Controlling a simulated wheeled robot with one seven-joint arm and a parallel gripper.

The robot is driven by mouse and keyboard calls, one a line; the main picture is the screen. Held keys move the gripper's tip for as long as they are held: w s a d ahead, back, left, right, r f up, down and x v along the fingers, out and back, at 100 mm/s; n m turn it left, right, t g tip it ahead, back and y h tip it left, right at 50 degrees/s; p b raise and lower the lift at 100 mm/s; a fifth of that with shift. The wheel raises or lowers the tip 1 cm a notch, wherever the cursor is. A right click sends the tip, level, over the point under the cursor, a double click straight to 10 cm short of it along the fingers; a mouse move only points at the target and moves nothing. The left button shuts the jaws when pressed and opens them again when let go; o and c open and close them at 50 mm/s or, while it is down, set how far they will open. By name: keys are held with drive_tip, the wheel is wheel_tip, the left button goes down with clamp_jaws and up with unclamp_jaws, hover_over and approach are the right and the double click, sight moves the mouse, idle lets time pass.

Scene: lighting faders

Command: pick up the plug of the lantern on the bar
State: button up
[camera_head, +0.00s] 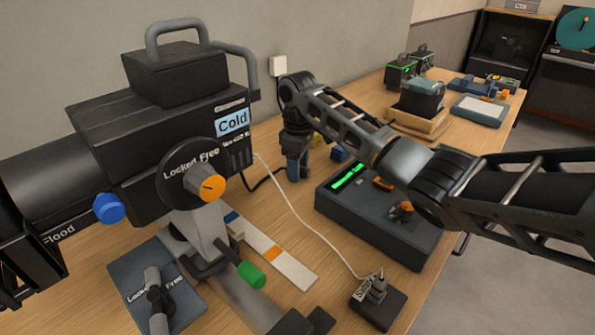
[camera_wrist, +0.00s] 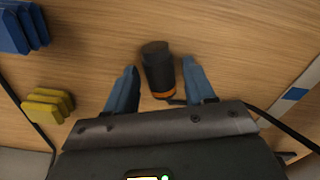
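The lantern (camera_head: 165,115) is a large black housing at the left in the head view, with a blue "Cold" label and an orange knob. A black cable (camera_head: 262,183) runs from it toward my gripper (camera_head: 293,172). In the wrist view a dark cylinder with an orange band, which looks like the plug (camera_wrist: 158,70), lies on the wooden bench between the two blue fingers of my gripper (camera_wrist: 160,64). The fingers are apart, with a gap on each side of it. In the head view the plug is hidden behind my gripper.
A dark console (camera_head: 380,222) with a green display stands right of my gripper. A small labelled black block (camera_head: 378,303) with a white cable sits at the front edge. Yellow (camera_wrist: 48,104) and blue (camera_wrist: 22,28) blocks lie left in the wrist view.

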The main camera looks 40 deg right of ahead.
drive_tip(key=c, duration=0.8)
drive_tip(key=shift+r, duration=0.1)
